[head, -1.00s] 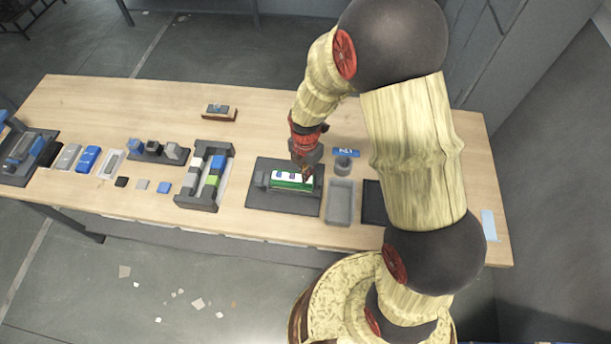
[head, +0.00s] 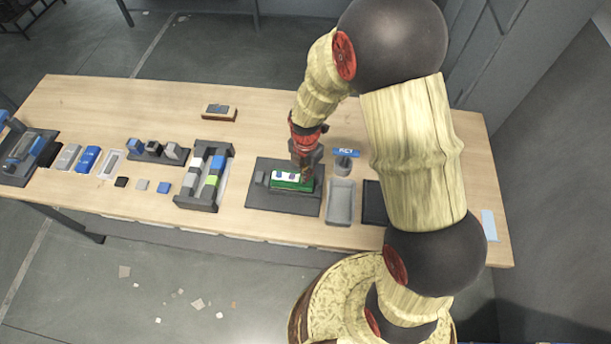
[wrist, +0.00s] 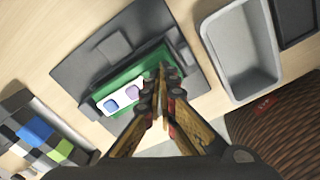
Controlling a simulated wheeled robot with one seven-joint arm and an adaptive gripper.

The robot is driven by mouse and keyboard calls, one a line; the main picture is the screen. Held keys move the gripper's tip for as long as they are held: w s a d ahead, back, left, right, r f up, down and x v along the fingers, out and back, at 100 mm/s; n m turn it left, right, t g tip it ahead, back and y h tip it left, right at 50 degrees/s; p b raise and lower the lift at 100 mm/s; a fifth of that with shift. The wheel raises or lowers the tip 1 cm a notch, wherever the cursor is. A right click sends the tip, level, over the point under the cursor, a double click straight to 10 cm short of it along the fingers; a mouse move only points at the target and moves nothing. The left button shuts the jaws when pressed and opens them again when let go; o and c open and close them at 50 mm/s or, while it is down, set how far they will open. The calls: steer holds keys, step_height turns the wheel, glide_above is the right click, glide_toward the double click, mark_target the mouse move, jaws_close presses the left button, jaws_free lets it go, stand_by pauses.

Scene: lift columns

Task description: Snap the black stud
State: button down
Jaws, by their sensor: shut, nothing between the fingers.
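A green module with a white top face (head: 291,177) sits in a dark fixture plate (head: 256,200). In the wrist view, the module's green body (wrist: 125,76) shows two round-cornered studs, a blue one (wrist: 111,104) and a purple one (wrist: 134,91), on the white face. My gripper (wrist: 165,73) is shut and empty, with its fingertips over the module's right end, beside the purple stud. It also shows in the head view (head: 304,176). I cannot make out a black stud; the fingers cover that end. Whether the tips touch the module I cannot tell.
A grey tray (head: 340,215) stands right of the fixture, and a dark tray (head: 373,188) beyond it. A blue tag (head: 346,153) stands on a round holder behind. A rack of coloured blocks (head: 192,205) is to the left. The table's back middle is mostly clear.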

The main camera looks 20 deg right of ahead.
stand_by(0.3)
step_height(320, 180, up, 8)
steer(key=p, duration=0.5)
steer(key=shift+r+p, duration=0.25)
steer(key=shift+p, duration=0.15)
stand_by(1.8)
